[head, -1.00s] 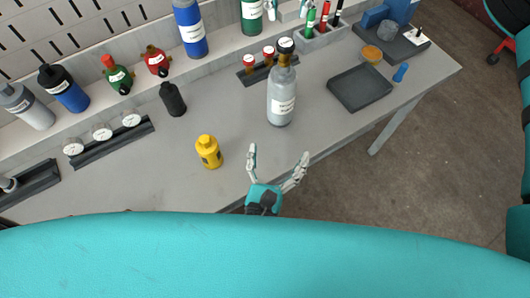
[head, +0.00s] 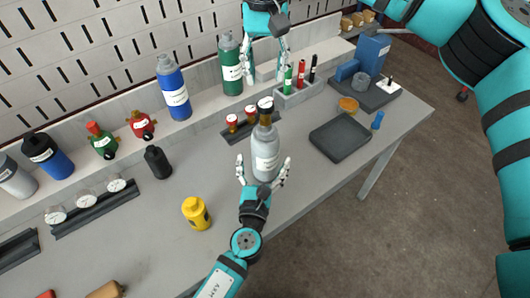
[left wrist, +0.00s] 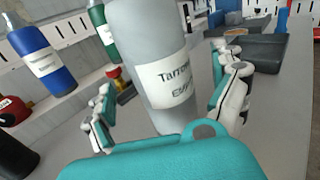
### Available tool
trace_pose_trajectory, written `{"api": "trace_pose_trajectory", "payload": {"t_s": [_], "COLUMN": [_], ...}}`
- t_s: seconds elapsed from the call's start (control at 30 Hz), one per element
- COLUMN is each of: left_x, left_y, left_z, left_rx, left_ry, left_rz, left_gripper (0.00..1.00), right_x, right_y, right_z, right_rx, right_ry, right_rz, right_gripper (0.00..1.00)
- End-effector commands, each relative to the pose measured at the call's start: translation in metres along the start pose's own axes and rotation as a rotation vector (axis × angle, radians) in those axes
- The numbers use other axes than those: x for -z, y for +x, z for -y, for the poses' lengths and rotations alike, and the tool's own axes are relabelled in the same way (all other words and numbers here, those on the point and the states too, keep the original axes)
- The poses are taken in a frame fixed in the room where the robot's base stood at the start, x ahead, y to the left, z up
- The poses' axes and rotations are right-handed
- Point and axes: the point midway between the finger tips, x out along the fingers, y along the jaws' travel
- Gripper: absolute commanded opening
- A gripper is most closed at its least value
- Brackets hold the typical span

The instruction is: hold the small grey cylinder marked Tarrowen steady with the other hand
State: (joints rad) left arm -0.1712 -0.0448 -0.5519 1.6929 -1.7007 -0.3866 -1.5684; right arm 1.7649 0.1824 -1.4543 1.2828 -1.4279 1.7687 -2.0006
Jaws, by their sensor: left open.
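The small grey cylinder (head: 265,155) stands upright on the bench with a dark cap on its neck. In the left wrist view the grey cylinder (left wrist: 150,60) fills the middle, and its white label starts with "Tarr". My left gripper (head: 263,168) is open, with one finger on each side of the cylinder's lower body. In the left wrist view both fingers of my left gripper (left wrist: 168,105) show gaps to the cylinder. My right gripper (head: 265,77) hangs fingers down above and behind the cylinder, open and with nothing visible between its fingers.
Green (head: 231,75) and blue (head: 174,95) cylinders stand at the back. A dark tray (head: 340,138) lies to the right.

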Motion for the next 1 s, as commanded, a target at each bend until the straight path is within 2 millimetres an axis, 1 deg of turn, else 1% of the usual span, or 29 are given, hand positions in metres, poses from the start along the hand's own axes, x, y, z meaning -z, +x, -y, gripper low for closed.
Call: {"api": "trace_pose_trajectory", "payload": {"t_s": [0.03, 0.1, 0.2, 0.37, 0.6, 0.67, 1.0], "left_x": [-0.001, -0.001, -0.001, 0.000, 0.000, 0.000, 0.000], "left_y": [0.009, 0.018, 0.027, 0.034, 0.034, 0.034, 0.034], "left_z": [0.000, 0.000, 0.001, 0.000, 0.000, 0.000, 0.000], "left_rx": [-0.001, -0.001, 0.000, 0.000, 0.000, 0.000, 0.000], "left_ry": [-0.001, 0.001, 0.000, 0.000, 0.000, 0.000, 0.000], "left_rz": [0.002, 0.002, 0.001, 0.000, 0.000, 0.000, 0.000], "left_gripper": [0.95, 0.95, 0.95, 0.95, 0.95, 0.89, 0.44], "right_x": [0.000, 0.000, 0.000, 0.000, 0.000, 0.000, 0.000], "right_y": [0.000, 0.000, 0.000, 0.000, 0.000, 0.000, 0.000], "right_z": [0.000, 0.000, 0.000, 0.000, 0.000, 0.000, 0.000], "right_rx": [0.000, 0.000, 0.000, 0.000, 0.000, 0.000, 0.000], "right_ry": [0.000, 0.000, 0.000, 0.000, 0.000, 0.000, 0.000], "right_rz": [0.000, 0.000, 0.000, 0.000, 0.000, 0.000, 0.000], "right_gripper": [0.38, 0.38, 0.38, 0.38, 0.38, 0.38, 0.38]}}
